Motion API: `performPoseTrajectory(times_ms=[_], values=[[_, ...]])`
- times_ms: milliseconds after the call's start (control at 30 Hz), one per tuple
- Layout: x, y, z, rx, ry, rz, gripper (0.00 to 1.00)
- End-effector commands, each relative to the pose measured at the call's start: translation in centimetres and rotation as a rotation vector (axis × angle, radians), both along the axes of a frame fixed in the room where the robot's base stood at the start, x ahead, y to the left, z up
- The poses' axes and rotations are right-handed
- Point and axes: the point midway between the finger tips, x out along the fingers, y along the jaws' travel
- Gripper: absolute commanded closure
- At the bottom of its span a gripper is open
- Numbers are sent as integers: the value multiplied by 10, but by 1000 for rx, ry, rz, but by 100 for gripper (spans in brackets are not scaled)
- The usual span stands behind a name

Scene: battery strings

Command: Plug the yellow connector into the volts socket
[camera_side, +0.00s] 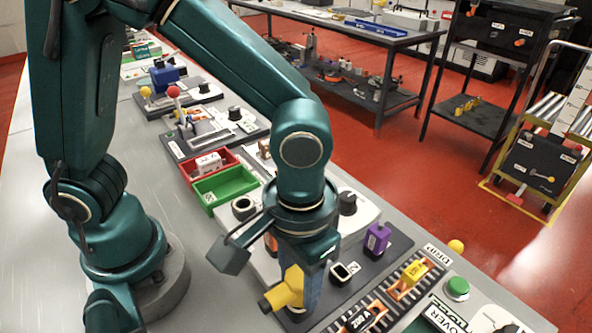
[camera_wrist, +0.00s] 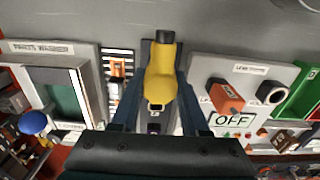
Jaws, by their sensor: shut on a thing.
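The yellow connector (camera_side: 285,292) is held in my gripper (camera_side: 299,298), low over the front end of a dark socket panel (camera_side: 358,261) in the side view. In the wrist view the yellow connector (camera_wrist: 162,72) sits between the two fingers of my gripper (camera_wrist: 160,88). An empty square socket (camera_side: 343,272) is on the same panel, to the right of my gripper, and a purple connector (camera_side: 377,238) stands upright farther back. I cannot read which socket is marked volts. My gripper and the connector hide whatever lies directly under them.
A striped rack (camera_side: 413,275) with a yellow block lies right of the panel, and a green button (camera_side: 457,289) beyond it. Red and green bins (camera_side: 224,185) stand behind. An orange lever (camera_wrist: 226,96) by an OFF label shows in the wrist view. The grey bench (camera_side: 215,285) is clear at left.

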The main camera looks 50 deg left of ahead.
Motion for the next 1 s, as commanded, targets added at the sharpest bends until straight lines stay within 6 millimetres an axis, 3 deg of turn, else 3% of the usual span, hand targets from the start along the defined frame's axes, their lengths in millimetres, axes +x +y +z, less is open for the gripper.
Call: performPoseTrajectory(times_ms=[1000], values=[[0, 0, 21, -1, -1, 0, 100]])
